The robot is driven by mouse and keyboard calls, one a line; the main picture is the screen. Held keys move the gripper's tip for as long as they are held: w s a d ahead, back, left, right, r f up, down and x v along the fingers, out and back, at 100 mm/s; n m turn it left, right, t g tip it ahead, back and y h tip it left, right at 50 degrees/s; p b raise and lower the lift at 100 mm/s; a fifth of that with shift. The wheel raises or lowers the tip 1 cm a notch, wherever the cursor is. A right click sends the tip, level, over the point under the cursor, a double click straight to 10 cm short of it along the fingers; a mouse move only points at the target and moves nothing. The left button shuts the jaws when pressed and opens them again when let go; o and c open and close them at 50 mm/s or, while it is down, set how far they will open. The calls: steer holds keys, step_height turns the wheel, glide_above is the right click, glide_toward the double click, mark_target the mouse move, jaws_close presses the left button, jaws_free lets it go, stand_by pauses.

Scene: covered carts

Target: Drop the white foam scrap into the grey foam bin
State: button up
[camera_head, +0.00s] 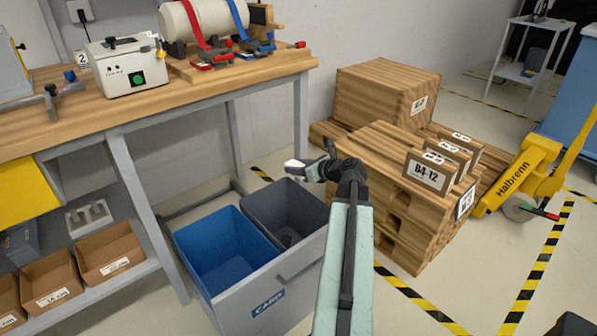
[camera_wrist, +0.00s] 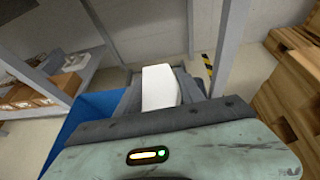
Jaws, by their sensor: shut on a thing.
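The white foam scrap (camera_head: 293,165) is a small pale block held in my gripper (camera_head: 308,170). In the wrist view the foam scrap (camera_wrist: 160,88) sits between the two grey fingers. My gripper is shut on it and holds it in the air. In the head view the gripper overlaps the back rim of the grey foam bin (camera_head: 280,200), and appears higher than that rim. The bin is open-topped, with a dark object low inside. The exact height above it is hard to tell.
A blue bin (camera_head: 193,238) stands left of the grey one, both behind a grey front panel marked CARD (camera_head: 267,305). A workbench (camera_head: 200,93) is at left. Stacked wooden crates (camera_head: 390,215) stand right, near a yellow pallet truck (camera_head: 527,172).

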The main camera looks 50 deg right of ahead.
step_height(320, 180, down, 6)
steer(key=b, duration=0.5)
steer(key=shift+r, duration=0.1)
steer(key=o, duration=1.4)
steer(key=shift+c, duration=0.2)
steer(key=p+v, duration=0.2)
steer(key=v, duration=0.6)
steer(key=shift+w+a+p, duration=0.1)
steer(key=shift+w+p, duration=0.05)
steer(key=shift+p, duration=0.15)
